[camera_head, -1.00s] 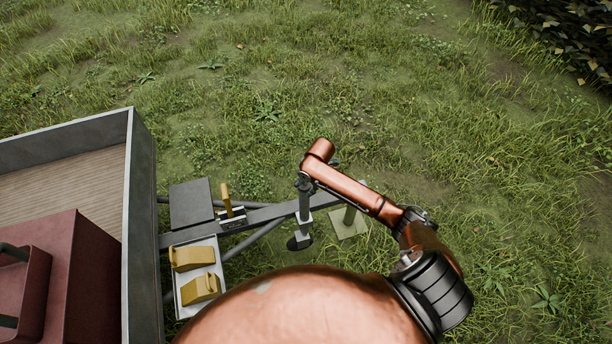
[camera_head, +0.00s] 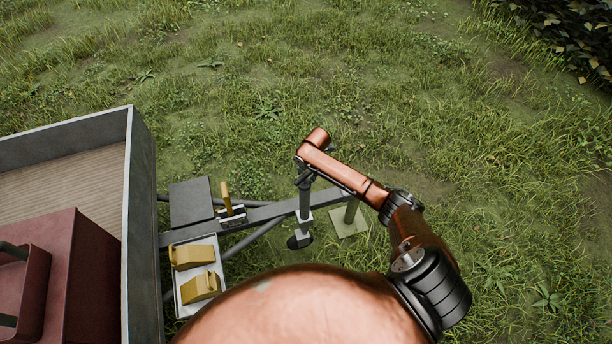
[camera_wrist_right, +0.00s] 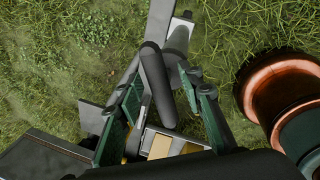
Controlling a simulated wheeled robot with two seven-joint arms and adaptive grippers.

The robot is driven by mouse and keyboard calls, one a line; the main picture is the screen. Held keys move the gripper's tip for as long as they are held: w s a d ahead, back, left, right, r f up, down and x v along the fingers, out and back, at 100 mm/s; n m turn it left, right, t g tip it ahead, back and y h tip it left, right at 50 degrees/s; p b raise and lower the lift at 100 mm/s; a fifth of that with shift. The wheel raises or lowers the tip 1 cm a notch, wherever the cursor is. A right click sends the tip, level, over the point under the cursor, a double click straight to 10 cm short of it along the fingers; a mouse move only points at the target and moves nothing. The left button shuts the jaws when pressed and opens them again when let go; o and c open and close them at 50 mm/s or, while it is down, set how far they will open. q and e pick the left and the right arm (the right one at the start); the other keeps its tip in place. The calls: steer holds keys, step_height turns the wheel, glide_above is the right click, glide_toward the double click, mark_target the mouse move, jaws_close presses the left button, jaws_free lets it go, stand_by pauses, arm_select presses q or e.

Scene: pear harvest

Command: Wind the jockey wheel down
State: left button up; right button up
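The jockey wheel stands on the trailer's drawbar, with its grey post (camera_head: 304,201) upright and its dark wheel (camera_head: 299,241) low beside the bar. My right arm reaches over the top of the post from the right, and its gripper is mostly hidden under the arm in the head view. In the right wrist view, my right gripper (camera_wrist_right: 163,88) has its two green-padded fingers apart. A dark, rounded crank handle (camera_wrist_right: 155,80) lies between them, with gaps showing at its sides; contact cannot be made out. The left gripper is in neither view.
The trailer bed's grey wall (camera_head: 143,220) stands at left, with a red crate (camera_head: 70,265) inside. Yellow chocks (camera_head: 193,255) sit on a tray beside the drawbar (camera_head: 265,213). A yellow lever (camera_head: 226,198) stands up from it. A post stands on a pale plate (camera_head: 349,224). Open grass lies beyond.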

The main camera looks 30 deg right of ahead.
steer(key=shift+f, duration=0.3)
steer(key=shift+c, duration=0.7)
jaws_close()
